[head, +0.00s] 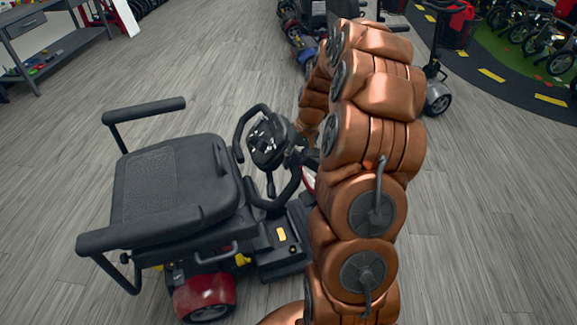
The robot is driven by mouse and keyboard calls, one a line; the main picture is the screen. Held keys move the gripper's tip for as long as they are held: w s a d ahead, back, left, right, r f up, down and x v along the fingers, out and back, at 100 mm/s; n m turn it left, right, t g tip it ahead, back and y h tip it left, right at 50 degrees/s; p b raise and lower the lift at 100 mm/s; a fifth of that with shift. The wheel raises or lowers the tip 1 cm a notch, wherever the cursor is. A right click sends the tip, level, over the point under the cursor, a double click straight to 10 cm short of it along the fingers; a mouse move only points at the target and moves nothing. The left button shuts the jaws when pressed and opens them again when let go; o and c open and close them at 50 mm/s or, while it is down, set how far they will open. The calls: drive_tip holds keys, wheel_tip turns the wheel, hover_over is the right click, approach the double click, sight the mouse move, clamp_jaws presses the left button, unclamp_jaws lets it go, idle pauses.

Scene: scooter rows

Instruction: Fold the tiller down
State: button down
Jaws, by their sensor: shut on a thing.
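A mobility scooter with a black seat (170,182) and a red rear fender (204,296) stands left of my copper-coloured arm. Its black tiller (268,148) rises in front of the seat, with looped handlebars and a control panel on top. The tiller head stands above the scooter's floor, at about seat height, tilted toward the seat. My gripper (306,156) is a dark shape at the tiller head's right side, mostly hidden by my arm. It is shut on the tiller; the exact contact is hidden. The scooter's front is also largely behind my arm.
More scooters (303,38) stand at the back, partly behind my arm. A grey workbench (60,45) is at the upper left. Several wheeled vehicles stand on a green floor area (510,60) at the upper right. Wood-look floor is clear on the right.

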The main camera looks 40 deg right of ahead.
drive_tip(key=shift+d, duration=0.1)
drive_tip(key=c, duration=0.8)
unclamp_jaws()
drive_tip(key=shift+r, duration=0.1)
drive_tip(key=v, duration=1.2)
